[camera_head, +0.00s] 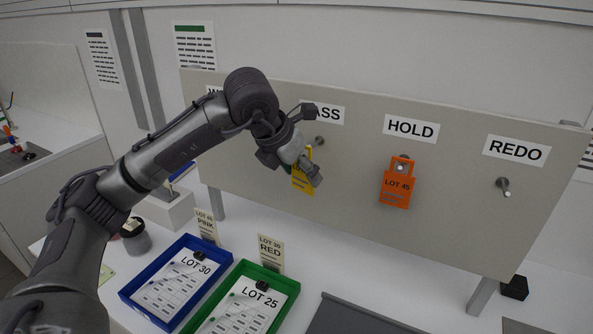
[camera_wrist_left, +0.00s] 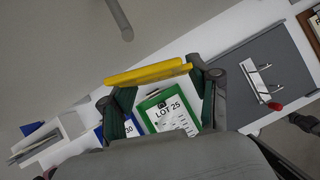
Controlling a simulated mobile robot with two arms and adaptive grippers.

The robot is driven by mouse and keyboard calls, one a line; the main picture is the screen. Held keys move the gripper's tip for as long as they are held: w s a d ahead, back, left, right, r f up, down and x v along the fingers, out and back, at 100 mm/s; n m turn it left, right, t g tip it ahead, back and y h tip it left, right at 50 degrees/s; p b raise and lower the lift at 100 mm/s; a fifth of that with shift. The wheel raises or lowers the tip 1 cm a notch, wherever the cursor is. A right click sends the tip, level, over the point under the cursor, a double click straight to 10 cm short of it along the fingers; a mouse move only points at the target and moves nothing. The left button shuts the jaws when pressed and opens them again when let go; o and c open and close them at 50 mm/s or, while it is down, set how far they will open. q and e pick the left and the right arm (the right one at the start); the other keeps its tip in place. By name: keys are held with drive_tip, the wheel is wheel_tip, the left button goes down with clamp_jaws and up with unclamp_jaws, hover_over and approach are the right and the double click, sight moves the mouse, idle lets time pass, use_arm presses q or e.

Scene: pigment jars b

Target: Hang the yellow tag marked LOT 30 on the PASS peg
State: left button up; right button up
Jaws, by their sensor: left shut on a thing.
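My left gripper (camera_head: 303,168) is shut on the yellow tag (camera_head: 303,183) and holds it just in front of the grey board, below the PASS label (camera_head: 324,113). The tag's lettering is too small and partly covered to read. In the left wrist view the yellow tag (camera_wrist_left: 150,74) is seen nearly edge-on between the fingers. The PASS peg (camera_head: 320,140) is bare and lies a little above and right of the tag, apart from it. A grey peg (camera_wrist_left: 120,20) also shows in the left wrist view, beyond the tag. My right gripper is not in view.
An orange LOT 45 tag (camera_head: 397,188) hangs on the HOLD peg. The REDO peg (camera_head: 504,187) is empty. A blue tray (camera_head: 127,292) with a LOT 30 sheet and a green tray (camera_head: 238,270) with a LOT 25 sheet stand on the table below.

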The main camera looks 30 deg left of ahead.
use_arm(q)
drive_tip(key=w+f, duration=0.1)
drive_tip(key=w, duration=0.5)
drive_tip(key=shift+a+p, duration=0.15)
drive_tip(key=shift+p, duration=0.25)
drive_tip(key=shift+f, duration=0.1)
idle(0.6)
drive_tip(key=o, duration=0.9)
drive_tip(key=shift+c, duration=0.2)
drive_tip(key=shift+s, duration=0.1)
drive_tip(key=v, duration=1.2)
